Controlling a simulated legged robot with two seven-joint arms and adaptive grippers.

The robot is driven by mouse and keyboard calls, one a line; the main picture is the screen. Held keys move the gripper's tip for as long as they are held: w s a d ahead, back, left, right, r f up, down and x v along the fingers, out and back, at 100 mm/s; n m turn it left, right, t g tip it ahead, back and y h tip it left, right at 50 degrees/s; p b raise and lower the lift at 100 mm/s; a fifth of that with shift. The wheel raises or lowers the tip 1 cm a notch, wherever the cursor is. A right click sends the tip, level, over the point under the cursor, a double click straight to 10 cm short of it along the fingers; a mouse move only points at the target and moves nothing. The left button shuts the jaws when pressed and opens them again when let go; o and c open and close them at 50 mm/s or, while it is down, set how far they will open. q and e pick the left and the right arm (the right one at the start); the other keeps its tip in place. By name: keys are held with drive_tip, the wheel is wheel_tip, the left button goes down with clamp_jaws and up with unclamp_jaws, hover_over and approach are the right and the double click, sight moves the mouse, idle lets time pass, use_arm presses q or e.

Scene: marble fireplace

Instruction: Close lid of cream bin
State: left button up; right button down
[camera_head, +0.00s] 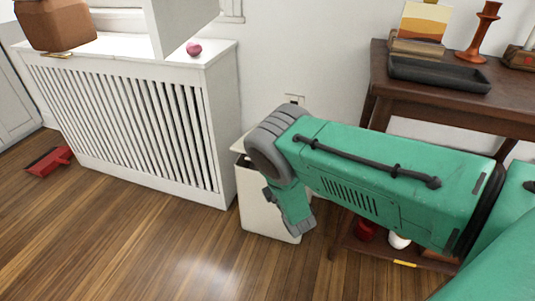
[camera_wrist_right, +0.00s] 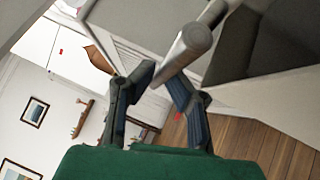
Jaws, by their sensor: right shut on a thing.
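The cream bin (camera_head: 263,214) stands on the floor between the radiator cover and the wooden table, partly behind my right arm. A dark gap shows at its top left, below a pale raised edge (camera_head: 239,145) that may be its lid. My right arm reaches over the bin and hides most of its top. In the right wrist view, my right gripper (camera_wrist_right: 156,77) is shut on a grey cylindrical bar (camera_wrist_right: 184,51), perhaps the lid's handle. A cream wall (camera_wrist_right: 277,101) and a dark grey surface, perhaps the bin's inside, lie to the right there. My left gripper is out of view.
A white slatted radiator cover (camera_head: 140,125) stands left of the bin, with a pink round object (camera_head: 194,49) on top. A dark wooden table (camera_head: 440,100) at right carries a black tray (camera_head: 440,74). A red dustpan-like object (camera_head: 49,161) lies far left. The front floor is clear.

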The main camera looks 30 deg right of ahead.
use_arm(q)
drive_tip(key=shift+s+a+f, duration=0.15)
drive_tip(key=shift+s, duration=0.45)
use_arm(e)
wheel_tip(320, 180, down, 8)
drive_tip(key=n+t+y, duration=0.1)
drive_tip(key=n+t, duration=0.1)
drive_tip(key=n, duration=0.1)
drive_tip(key=shift+s+f, duration=0.2)
drive_tip(key=shift+f, duration=0.05)
drive_tip(key=shift+s+f, duration=0.2)
drive_tip(key=shift+f, duration=0.15)
drive_tip(key=c, duration=1.7)
unclamp_jaws()
drive_tip(key=shift+f, duration=0.1)
drive_tip(key=shift+o, duration=0.5)
drive_tip(key=shift+w+f, duration=0.1)
drive_tip(key=shift+f, duration=0.15)
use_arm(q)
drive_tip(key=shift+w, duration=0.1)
use_arm(e)
drive_tip(key=shift+w+r, duration=0.1)
drive_tip(key=shift+r, duration=0.1)
